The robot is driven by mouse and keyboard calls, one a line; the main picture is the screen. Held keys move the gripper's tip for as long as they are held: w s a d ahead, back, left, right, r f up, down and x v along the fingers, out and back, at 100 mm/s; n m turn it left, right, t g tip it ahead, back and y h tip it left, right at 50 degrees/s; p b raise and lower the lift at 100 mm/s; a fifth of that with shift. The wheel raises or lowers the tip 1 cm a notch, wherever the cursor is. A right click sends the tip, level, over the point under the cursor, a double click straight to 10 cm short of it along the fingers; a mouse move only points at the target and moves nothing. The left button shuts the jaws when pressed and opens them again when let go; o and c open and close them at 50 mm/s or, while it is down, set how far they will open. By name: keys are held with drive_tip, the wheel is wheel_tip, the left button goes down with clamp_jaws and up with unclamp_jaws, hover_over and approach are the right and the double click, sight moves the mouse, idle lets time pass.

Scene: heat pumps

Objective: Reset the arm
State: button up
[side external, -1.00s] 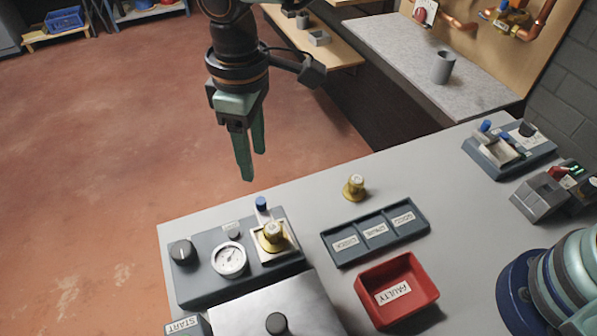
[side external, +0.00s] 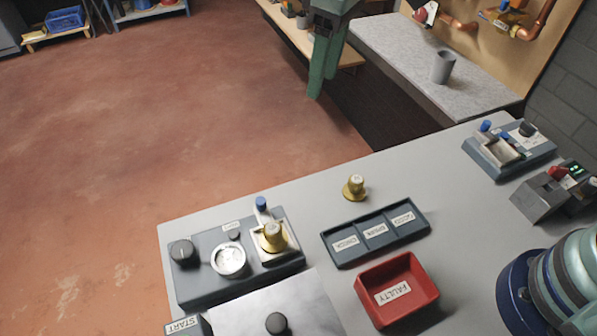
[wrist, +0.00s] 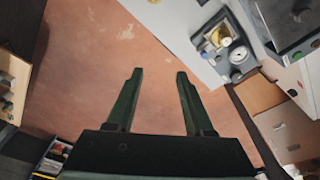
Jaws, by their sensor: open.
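My gripper (side external: 322,62) hangs at the top middle of the side view, high up and beyond the far edge of the grey table. Its green fingers point down. In the wrist view the two fingers of my gripper (wrist: 156,72) stand apart with only the red floor between them, so it is open and empty. Most of my arm is out of the side view.
The grey table (side external: 300,198) bears a test unit with a gauge (side external: 229,260), a brass part (side external: 273,237) seated on it, another brass part (side external: 355,188) standing loose, a three-slot tray (side external: 345,258) and a red FAULTY bin (side external: 433,290). A stone-topped counter (side external: 400,58) stands behind.

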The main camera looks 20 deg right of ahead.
drive_tip(key=s+d+m+t, duration=0.2)
drive_tip(key=s+d+m, duration=0.1)
drive_tip(key=d, duration=0.9)
drive_tip(key=s+d+m+t, duration=0.2)
drive_tip(key=s+d+m, duration=0.2)
drive_tip(key=d, duration=0.9)
drive_tip(key=shift+s+d+r+m+h, duration=0.15)
drive_tip(key=shift+s+r+m+h, duration=0.2)
drive_tip(key=shift+s, duration=0.9)
drive_tip(key=o, duration=0.3)
drive_tip(key=shift+o, duration=0.2)
